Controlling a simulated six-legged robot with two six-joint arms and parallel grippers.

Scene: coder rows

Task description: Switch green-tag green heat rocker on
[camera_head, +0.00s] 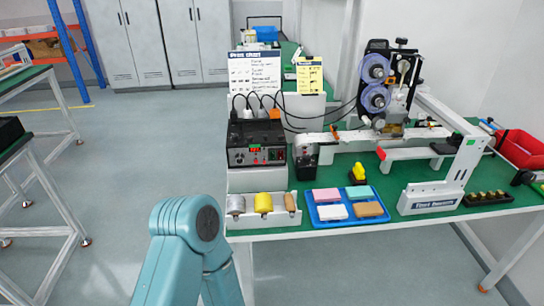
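A black control unit (256,138) stands on a white stand at the left end of the green-topped bench (420,180). Its front has a red-lit display and small red and green spots, too small to tell which is the green heat rocker or its on/off state. Small green marks show on the white press frame (463,160) at right, but I cannot tell whether any is the tag. Neither gripper is in view.
A teal arm of mine rises at the bottom. A rack with rollers (262,203) lines the bench's front left. A blue tray (345,221) holds coloured blocks. A yellow object (358,173) stands behind it. Cables arch above the control unit. A red bin (520,148) is far right.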

